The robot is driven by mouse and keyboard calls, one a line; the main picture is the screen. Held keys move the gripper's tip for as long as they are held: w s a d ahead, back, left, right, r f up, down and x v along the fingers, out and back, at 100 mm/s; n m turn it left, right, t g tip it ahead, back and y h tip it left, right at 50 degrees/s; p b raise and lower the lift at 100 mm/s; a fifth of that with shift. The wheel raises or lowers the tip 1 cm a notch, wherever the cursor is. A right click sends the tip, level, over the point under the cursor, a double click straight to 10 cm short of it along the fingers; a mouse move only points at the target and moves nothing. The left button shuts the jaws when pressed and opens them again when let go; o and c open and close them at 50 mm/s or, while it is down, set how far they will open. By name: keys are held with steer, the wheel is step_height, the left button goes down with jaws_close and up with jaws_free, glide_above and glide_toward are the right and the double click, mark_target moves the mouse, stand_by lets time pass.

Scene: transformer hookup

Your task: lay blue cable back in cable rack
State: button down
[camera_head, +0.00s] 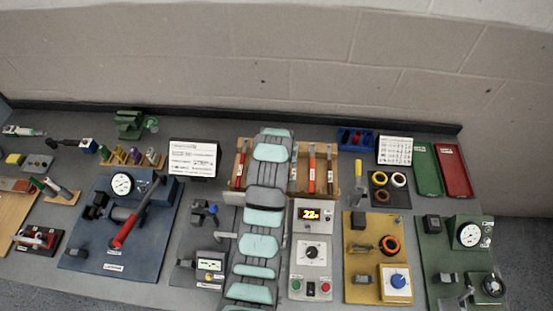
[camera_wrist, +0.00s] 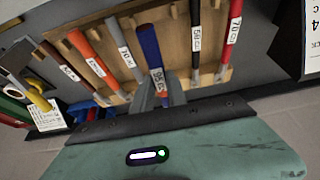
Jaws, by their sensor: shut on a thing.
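The blue cable (camera_wrist: 149,45), with a white label at its lower end, is held in my gripper (camera_wrist: 160,92) in the wrist view. My gripper is shut on it near the label. I cannot tell whether the blue cable touches the rack. In the head view my arm covers the middle of the rack (camera_head: 302,189) and hides the blue cable and my gripper.
A red cable (camera_head: 241,163) stands at the rack's left end; orange (camera_head: 311,170) and dark red (camera_head: 330,170) ones stand right of my arm. A white sign (camera_head: 192,159) is left of the rack. A blue bin (camera_head: 345,140) and a label card (camera_head: 395,151) are close on the right.

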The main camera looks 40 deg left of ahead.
steer(key=shift+s+a+f, duration=0.1)
steer(key=shift+s+a, duration=0.2)
steer(key=shift+a, duration=0.15)
steer(key=shift+d+f, duration=0.1)
steer(key=shift+s+f, duration=0.1)
steer(key=shift+f, duration=0.1)
steer(key=shift+f+b, duration=1.35)
steer(key=shift+f, duration=1.85)
steer(key=c, duration=1.3)
jaws_free()
steer(key=shift+o, duration=0.2)
